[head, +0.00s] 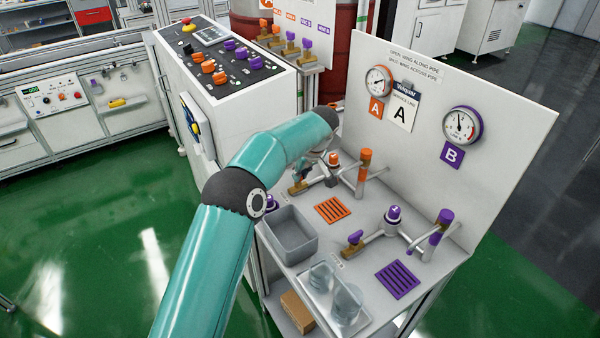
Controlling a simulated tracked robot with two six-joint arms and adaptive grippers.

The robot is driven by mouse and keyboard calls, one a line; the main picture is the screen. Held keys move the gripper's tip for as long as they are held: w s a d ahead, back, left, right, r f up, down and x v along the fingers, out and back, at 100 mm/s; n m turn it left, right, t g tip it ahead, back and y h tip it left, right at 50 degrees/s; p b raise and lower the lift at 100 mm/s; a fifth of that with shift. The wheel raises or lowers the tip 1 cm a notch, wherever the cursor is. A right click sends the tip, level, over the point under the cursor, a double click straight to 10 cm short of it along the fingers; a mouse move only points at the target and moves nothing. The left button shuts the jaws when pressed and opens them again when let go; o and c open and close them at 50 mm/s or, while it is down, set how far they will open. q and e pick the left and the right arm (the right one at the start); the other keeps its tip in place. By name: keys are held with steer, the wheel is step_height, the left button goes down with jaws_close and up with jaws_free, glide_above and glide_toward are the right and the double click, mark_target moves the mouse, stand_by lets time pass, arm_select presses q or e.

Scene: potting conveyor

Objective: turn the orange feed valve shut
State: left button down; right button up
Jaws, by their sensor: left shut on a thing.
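The orange line's feed valve (297,189) sits at the back left of the grey bench. Its brass body shows, but its wing is hidden behind my left gripper (303,174). The left gripper reaches down onto the valve from my teal arm and is shut on its wing; its fingers are small and partly covered by the wrist. I cannot tell whether the wing lies along or across the pipe. An orange-capped fitting (333,160) and an orange-topped spout (363,170) stand to its right. My right gripper is not in view.
The purple valve (355,238) and purple spout (438,232) stand nearer. A grey bin (290,252) and a tray with clear beakers (348,300) occupy the front. The white back panel (500,110) carries gauges A (378,80) and B (463,126). A control console (240,115) stands left.

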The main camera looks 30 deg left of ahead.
arm_select(q)
steer(key=shift+s+d+f, duration=0.1)
steer(key=shift+f, duration=0.2)
steer(key=c, duration=1.3)
jaws_free()
steer(key=shift+o, duration=0.4)
steer(key=shift+r, duration=0.15)
steer(key=shift+d+r, duration=0.1)
steer(key=shift+r, duration=0.45)
steer(key=v, duration=1)
steer(key=shift+d+r, duration=0.15)
steer(key=shift+r, duration=0.1)
